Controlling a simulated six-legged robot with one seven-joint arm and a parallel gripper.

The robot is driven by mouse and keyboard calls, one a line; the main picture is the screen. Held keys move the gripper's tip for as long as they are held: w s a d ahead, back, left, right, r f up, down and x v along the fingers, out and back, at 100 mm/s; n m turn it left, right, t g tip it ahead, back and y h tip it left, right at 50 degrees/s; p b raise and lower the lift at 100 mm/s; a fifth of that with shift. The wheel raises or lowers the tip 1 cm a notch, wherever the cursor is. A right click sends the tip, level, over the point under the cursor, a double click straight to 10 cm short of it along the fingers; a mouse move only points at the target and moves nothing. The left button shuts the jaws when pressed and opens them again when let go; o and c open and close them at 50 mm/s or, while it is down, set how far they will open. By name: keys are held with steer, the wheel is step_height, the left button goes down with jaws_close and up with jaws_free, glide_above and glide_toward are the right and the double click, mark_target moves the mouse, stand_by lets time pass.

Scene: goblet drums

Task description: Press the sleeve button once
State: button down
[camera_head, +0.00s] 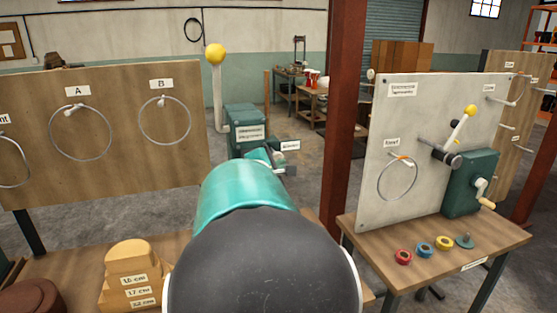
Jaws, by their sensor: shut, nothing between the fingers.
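A dark green machine (240,121) with a white label stands at the centre, beyond my arm. A pale lever with a yellow knob (215,55) rises at its left. My teal and black arm fills the lower middle and hides the machine's lower part.
A wooden board (110,130) with wire rings labelled A and B stands left. Stacked wooden blocks (130,275) are below it. At right, a white panel (400,150) stands on a table (450,250) with coloured rings. A red-brown post (345,110) rises between.

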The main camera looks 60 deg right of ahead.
steer(key=shift+w+d, duration=0.3)
steer(key=shift+w+d, duration=0.65)
stand_by(1.6)
steer(key=shift+s+a, duration=0.9)
steer(key=shift+s, duration=0.05)
steer(key=shift+a, duration=0.1)
steer(key=shift+s+a, duration=1.7)
steer(key=shift+s, duration=0.05)
